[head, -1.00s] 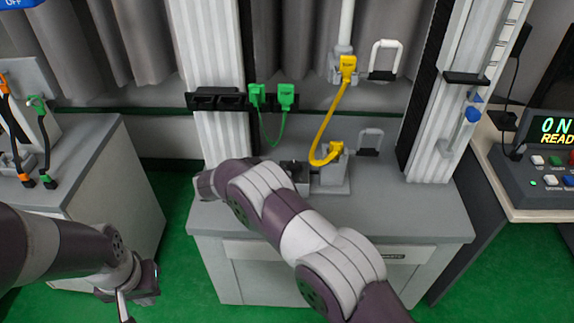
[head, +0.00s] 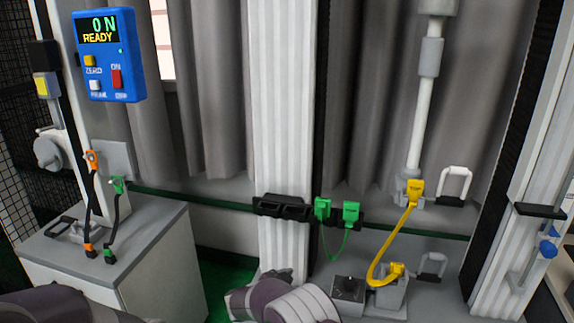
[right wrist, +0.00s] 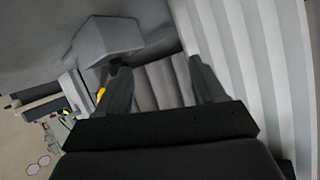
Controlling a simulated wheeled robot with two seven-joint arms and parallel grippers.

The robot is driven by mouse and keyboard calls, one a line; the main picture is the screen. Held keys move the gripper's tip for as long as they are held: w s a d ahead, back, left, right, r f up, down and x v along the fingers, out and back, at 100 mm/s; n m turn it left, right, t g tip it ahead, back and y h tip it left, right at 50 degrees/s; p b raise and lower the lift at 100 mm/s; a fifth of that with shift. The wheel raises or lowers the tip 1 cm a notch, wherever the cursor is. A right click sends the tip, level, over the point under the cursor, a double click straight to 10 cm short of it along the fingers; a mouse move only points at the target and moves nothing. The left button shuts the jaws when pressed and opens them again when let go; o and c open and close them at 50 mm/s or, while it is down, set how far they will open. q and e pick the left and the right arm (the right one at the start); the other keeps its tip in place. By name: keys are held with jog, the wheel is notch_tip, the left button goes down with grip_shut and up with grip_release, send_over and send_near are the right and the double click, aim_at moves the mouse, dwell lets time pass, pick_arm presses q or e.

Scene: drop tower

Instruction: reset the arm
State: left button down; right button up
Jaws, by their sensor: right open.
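My right arm (head: 290,303) enters the head view at the bottom centre, in front of the grey bench. Its fingers are hard to make out there. In the right wrist view my right gripper (right wrist: 157,72) has its two fingers spread apart, with nothing between them. Beyond them are a ribbed white column (right wrist: 262,70) at the right and a grey block (right wrist: 108,40) at the upper left. A small yellow bit shows beside the left finger. My left arm (head: 60,304) shows only at the lower left edge of the head view; its gripper is out of the picture.
A blue display (head: 106,55) reads "0 N READY". A cabinet (head: 150,260) stands at left.

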jog(key=s+a+f+n+y, duration=0.25)
jog(key=a+n+y, duration=0.25)
jog(key=n+y, duration=0.25)
jog(key=s+d+r+n+g+y, duration=0.1)
jog(key=s+d+n+g+y, duration=0.2)
jog(key=s, duration=0.6)
jog(key=s+d+r+n+g+h, duration=0.1)
jog(key=s+d+r+g, duration=0.2)
jog(key=s+d, duration=0.65)
jog(key=s+d+r+g+h, duration=0.1)
jog(key=s+d+r+g, duration=0.35)
jog(key=s, duration=0.85)
notch_tip(320, 180, up, 15)
jog(key=w+d+t+p, duration=0.1)
jog(key=d+t+p, duration=0.1)
jog(key=p, duration=1.2)
jog(key=shift+d+f+m, duration=0.15)
jog(key=shift+d+m, duration=0.2)
jog(key=shift+w, duration=0.1)
